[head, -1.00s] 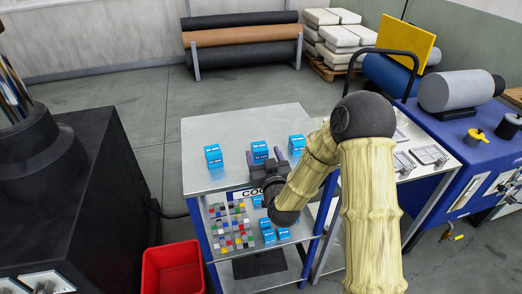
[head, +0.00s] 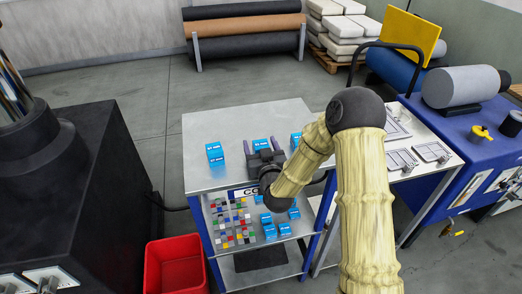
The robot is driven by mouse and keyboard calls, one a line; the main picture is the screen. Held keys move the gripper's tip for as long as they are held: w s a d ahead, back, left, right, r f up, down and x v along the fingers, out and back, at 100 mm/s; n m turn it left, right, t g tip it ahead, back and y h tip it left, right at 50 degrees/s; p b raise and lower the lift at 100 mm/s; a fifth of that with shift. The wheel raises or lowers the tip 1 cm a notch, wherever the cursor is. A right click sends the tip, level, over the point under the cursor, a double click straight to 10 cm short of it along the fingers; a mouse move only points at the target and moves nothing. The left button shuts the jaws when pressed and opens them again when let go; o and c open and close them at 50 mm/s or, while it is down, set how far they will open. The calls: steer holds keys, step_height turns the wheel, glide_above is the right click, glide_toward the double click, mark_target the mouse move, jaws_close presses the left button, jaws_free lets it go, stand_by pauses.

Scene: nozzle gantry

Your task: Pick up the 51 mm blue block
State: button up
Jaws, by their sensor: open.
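Three blue blocks with white labels stand in a row on the cart's grey top: a left one (head: 215,154), a middle one (head: 261,145) and a right one (head: 296,139). The labels are too small to read, so I cannot tell which is the 51 mm block. My gripper (head: 262,146) is open over the cart's top, with its purple fingers to either side of the middle block in the picture. The gripper's body hides that block's lower part. I cannot tell whether the fingers touch it. My arm partly covers the right block's right side.
The cart's lower shelf (head: 270,240) holds several more blue blocks and a grid of small coloured pieces. A red bin (head: 174,268) stands on the floor at the cart's left. A side table (head: 420,170) with metal frames adjoins on the right. The cart top's back is clear.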

steer(key=shift+w, duration=0.2)
steer(key=c, duration=1.3)
steer(key=shift+d+r, duration=0.1)
steer(key=shift+r, duration=0.1)
